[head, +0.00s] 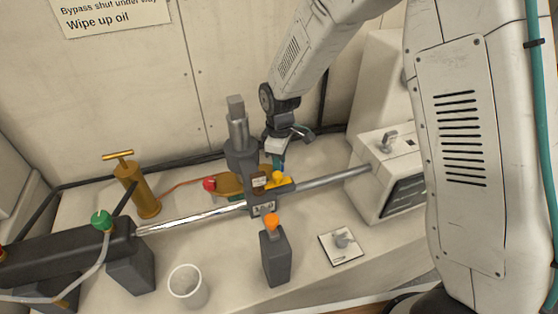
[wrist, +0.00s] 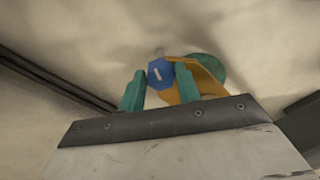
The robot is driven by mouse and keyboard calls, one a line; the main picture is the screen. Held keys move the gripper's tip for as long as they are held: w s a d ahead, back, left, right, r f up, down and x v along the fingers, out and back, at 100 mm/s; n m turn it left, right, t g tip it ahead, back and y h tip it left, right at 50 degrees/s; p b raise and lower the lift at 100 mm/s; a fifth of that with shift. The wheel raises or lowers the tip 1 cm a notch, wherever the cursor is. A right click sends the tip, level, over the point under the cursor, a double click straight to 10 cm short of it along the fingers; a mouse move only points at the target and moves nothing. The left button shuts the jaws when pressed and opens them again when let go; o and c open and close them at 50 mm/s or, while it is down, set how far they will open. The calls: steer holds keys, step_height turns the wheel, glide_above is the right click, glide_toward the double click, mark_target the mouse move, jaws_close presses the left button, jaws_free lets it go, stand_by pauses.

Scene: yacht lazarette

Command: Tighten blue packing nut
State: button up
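The blue packing nut (wrist: 160,74) shows in the wrist view as a faceted blue piece with a pale slot-like mark. In the wrist view the fingers stand apart, one on each side of the nut, with a small gap visible on the left. Contact on the right is unclear. A brass-orange part (wrist: 206,80) and a green round part (wrist: 208,66) lie beside the right finger. I cannot make out the nut in the head view.
A grey upright cylinder (head: 240,150) on the horizontal rod stands close to my gripper. A brass pump (head: 135,190), a white cup (head: 187,287), a dark orange-topped bottle (head: 274,256) and a white switch plate (head: 341,246) surround it. A pale box (head: 385,165) stands right.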

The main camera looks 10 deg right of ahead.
steer(key=o, duration=0.4)
step_height(320, 180, up, 8)
steer(key=shift+w+f, duration=0.1)
stand_by(0.6)
steer(key=shift+s+d+m, duration=0.1)
steer(key=shift+s+m, duration=0.25)
steer(key=shift+m, duration=0.15)
steer(key=s+d+r+m, duration=0.4)
steer(key=s+d+r, duration=0.1)
steer(key=s, duration=0.5)
steer(key=s+d+r+m+t, duration=0.1)
steer(key=s+d+r+m, duration=0.3)
steer(key=s, duration=0.6)
steer(key=s+d+r+m, duration=0.4)
steer(key=s+d+r, duration=0.4)
steer(key=s, duration=0.2)
steer(key=shift+d+r+t, duration=0.15)
steer(key=shift+d+t, duration=0.05)
steer(key=shift+t, duration=0.1)
